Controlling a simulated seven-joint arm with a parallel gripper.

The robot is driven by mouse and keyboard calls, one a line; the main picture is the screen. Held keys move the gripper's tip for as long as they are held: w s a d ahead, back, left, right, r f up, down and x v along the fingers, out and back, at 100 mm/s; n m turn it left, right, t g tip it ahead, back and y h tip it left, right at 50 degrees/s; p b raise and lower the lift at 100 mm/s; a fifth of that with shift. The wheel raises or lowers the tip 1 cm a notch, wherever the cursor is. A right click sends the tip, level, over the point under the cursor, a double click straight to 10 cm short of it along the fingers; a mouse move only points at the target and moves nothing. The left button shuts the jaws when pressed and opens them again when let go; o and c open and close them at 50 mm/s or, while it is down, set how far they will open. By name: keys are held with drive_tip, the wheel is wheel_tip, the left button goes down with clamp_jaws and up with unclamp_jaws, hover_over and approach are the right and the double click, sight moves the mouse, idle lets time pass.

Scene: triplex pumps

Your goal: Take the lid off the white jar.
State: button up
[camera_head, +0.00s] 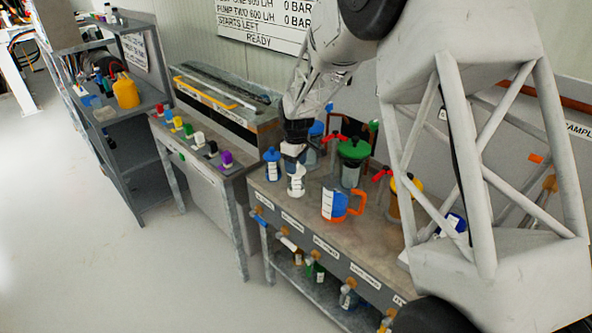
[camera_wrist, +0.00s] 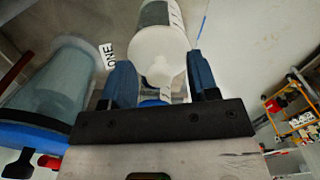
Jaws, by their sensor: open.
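The white jar (camera_head: 297,183) stands on the bench, directly below my gripper (camera_head: 293,158). In the wrist view, the white jar (camera_wrist: 162,42) shows a pale rounded top and a dark grey patch with marks on its side. Its white top, which looks like the lid (camera_wrist: 160,70), lies between the two blue fingers of my gripper (camera_wrist: 160,72). The fingers are open, one on each side, with gaps visible. Whether either finger touches the lid is unclear. The gripper partly hides the jar's top in the head view.
A blue-lidded jar (camera_head: 272,165) stands close on the left. A green-lidded vessel (camera_head: 352,160), a jug with an orange handle (camera_head: 334,205) and a yellow container (camera_head: 404,192) stand to the right. A large clear vessel (camera_wrist: 50,85) is near the fingers in the wrist view.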

drive_tip(key=c, duration=1)
drive_tip(key=shift+r, duration=0.2)
drive_tip(key=shift+r, duration=0.55)
drive_tip(key=shift+s+r, duration=0.2)
drive_tip(key=shift+r, duration=0.35)
drive_tip(key=shift+s+r, duration=0.2)
drive_tip(key=shift+r, duration=0.35)
drive_tip(key=s+d, duration=0.1)
drive_tip(key=s, duration=0.4)
drive_tip(key=s+d+r, duration=0.1)
drive_tip(key=s, duration=0.4)
drive_tip(key=s+d, duration=0.1)
drive_tip(key=s, duration=0.3)
drive_tip(key=shift+s+d+r, duration=0.15)
drive_tip(key=shift+s+d, duration=0.1)
drive_tip(key=shift+s, duration=0.15)
